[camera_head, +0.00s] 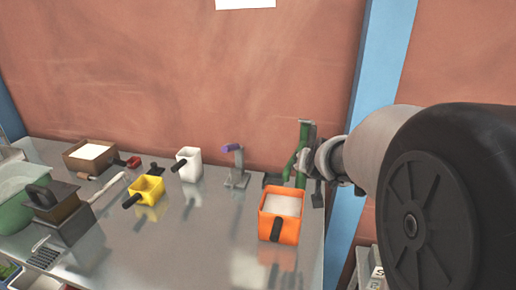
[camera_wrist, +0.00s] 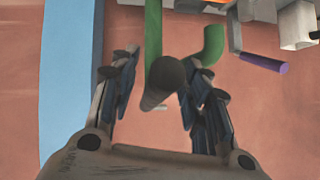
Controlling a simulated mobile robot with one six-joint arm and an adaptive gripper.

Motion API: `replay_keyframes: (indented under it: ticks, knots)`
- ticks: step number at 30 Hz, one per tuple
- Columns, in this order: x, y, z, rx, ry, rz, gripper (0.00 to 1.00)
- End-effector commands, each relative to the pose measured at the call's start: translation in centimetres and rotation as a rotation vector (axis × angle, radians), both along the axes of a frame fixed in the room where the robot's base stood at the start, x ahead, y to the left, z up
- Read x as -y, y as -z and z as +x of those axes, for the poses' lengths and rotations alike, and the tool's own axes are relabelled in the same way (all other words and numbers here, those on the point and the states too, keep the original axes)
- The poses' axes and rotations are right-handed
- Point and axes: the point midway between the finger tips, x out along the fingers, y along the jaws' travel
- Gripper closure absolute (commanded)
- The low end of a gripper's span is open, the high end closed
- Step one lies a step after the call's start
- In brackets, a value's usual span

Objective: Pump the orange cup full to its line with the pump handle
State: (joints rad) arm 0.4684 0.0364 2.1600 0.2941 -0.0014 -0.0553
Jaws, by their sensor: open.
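The orange cup (camera_head: 278,228) stands on the metal table near its right side, with its black handle facing the camera. White contents show inside it; I cannot make out a fill line. The green pump (camera_head: 303,135) stands behind the cup, partly hidden by my arm. My gripper (camera_head: 322,165) is beside the pump. In the wrist view, my gripper (camera_wrist: 160,72) is open, with a dark round pump handle (camera_wrist: 165,76) showing between its fingers. I cannot tell whether they touch it. Green pump pipes (camera_wrist: 153,30) show beyond.
A purple-handled device (camera_head: 236,165) stands left of the pump. A white cup (camera_head: 188,164), a yellow cup (camera_head: 147,189), a brown box of white powder (camera_head: 88,155) and a green bowl (camera_head: 20,200) are further left. A blue post (camera_head: 375,60) rises behind my arm. The table's front middle is clear.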

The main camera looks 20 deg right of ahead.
Motion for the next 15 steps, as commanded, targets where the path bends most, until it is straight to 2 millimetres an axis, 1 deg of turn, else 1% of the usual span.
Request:
replay_keyframes:
  ticks: [8,15]
  knots:
    - [0.0,-0.4,0.1,0.002,-0.003,0.0,0.57]
    - [0.0,-2.5,0.1,0.003,-0.003,-0.002,0.57]
